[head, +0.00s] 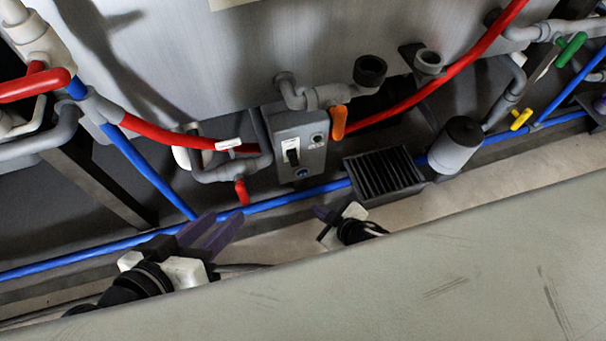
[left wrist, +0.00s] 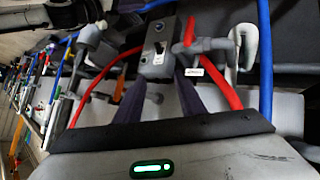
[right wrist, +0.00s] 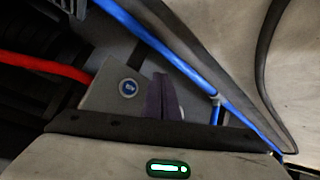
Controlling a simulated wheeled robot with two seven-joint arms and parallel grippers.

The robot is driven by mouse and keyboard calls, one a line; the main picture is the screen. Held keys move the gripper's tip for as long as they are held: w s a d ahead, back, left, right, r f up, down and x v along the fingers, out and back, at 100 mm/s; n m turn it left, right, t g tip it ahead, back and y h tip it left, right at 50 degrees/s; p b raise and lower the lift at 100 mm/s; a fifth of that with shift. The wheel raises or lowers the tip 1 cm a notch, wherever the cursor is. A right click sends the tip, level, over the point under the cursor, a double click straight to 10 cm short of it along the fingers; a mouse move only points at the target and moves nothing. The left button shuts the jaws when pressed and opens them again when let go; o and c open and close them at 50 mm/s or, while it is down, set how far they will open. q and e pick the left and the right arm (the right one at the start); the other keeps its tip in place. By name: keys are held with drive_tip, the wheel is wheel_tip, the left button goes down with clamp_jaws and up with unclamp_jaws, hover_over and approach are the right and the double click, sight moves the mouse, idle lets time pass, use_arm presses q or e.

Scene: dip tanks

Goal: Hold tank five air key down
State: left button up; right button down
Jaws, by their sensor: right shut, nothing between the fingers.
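A grey control box (head: 285,125) hangs below the metal tank. Its face bears a black rocker switch (head: 292,157), a small green round key (head: 318,138) and a blue round key (head: 302,173) low down. No readable label shows which tank or key this is. In the right wrist view the blue key (right wrist: 129,88) is just left of my right gripper's (right wrist: 160,78) closed purple fingers; I see no contact. My right gripper (head: 318,213) is below and right of the box in the head view. My left gripper (head: 222,222) is open and empty, lower left of the box.
A red hose (head: 165,133) and grey pipes surround the box. A blue pipe (head: 270,202) runs beneath it. A black grate (head: 384,174) and a grey cylinder (head: 455,146) stand to its right. An orange handle (head: 338,122) juts beside the box. A pale surface fills the lower foreground.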

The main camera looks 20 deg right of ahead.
drive_tip(key=shift+w, duration=0.15)
use_arm(q)
drive_tip(key=shift+d+r+h+b, duration=0.3)
drive_tip(key=shift+r+h+b, duration=0.1)
drive_tip(key=shift+r+b, duration=0.2)
use_arm(e)
approach(301, 177)
drive_tip(key=shift+w+a+f, duration=0.2)
drive_tip(key=shift+w+f, duration=0.15)
drive_tip(key=shift+f, duration=0.35)
drive_tip(key=shift+w+a+f, duration=0.25)
drive_tip(key=shift+w+f, duration=0.1)
drive_tip(key=shift+f, duration=0.35)
drive_tip(key=shift+w+a+f, duration=0.2)
drive_tip(key=shift+w+f, duration=0.2)
drive_tip(key=shift+f, duration=0.25)
use_arm(q)
drive_tip(key=shift+f, duration=0.1)
use_arm(e)
drive_tip(key=shift+w, duration=0.1)
drive_tip(key=shift+w, duration=0.35)
drive_tip(key=shift+w, duration=0.45)
idle(1.5)
use_arm(q)
drive_tip(key=shift+r+p, duration=0.35)
drive_tip(key=shift+r, duration=0.05)
use_arm(e)
drive_tip(key=shift+s, duration=0.85)
